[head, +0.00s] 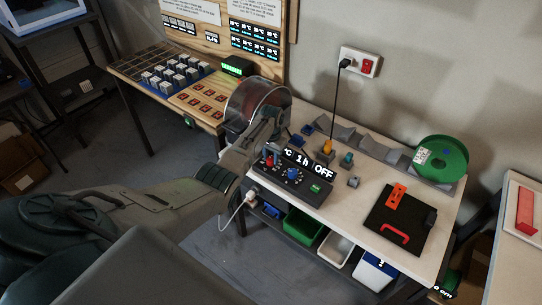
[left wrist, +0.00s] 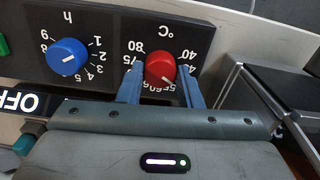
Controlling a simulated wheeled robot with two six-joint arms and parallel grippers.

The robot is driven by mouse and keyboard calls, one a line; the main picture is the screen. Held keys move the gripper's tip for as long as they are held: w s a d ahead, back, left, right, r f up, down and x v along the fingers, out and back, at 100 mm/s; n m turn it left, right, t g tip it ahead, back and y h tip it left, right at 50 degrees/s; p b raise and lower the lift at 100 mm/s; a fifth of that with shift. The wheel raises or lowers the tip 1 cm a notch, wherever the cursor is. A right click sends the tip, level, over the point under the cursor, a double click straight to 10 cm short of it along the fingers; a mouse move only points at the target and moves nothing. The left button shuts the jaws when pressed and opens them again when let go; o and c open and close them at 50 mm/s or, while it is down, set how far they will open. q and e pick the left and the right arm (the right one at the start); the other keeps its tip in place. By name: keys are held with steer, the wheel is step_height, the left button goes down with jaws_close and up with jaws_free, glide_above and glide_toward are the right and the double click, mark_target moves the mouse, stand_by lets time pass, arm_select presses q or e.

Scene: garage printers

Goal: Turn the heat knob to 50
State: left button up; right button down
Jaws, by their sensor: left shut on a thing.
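The control box (head: 318,192) stands on the front left of the white bench, with a display that reads "1 h" and "OFF". Its red heat knob (left wrist: 160,66) sits between the two blue fingers of my left gripper (left wrist: 161,72), which is shut on it. The knob's white mark points to the lower right in the left wrist view, near the 55 end of the partly hidden scale. The 50 label is hidden or unclear. The knob also shows in the head view (head: 268,162). My right gripper is not in view.
A blue hour knob (left wrist: 67,57) sits beside the heat knob, and a green button (head: 316,188) is on the same box. A clear-lidded round chamber (head: 262,98) stands behind. A green spool (head: 441,158) and black plate (head: 400,222) lie to the right.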

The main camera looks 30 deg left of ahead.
mark_target(271, 158)
arm_select(q)
steer(key=shift+w+r, duration=0.1)
stand_by(0.3)
steer(key=o, duration=1)
step_height(271, 158, up, 11)
steer(key=shift+f+b, duration=0.15)
steer(key=shift+b, duration=0.65)
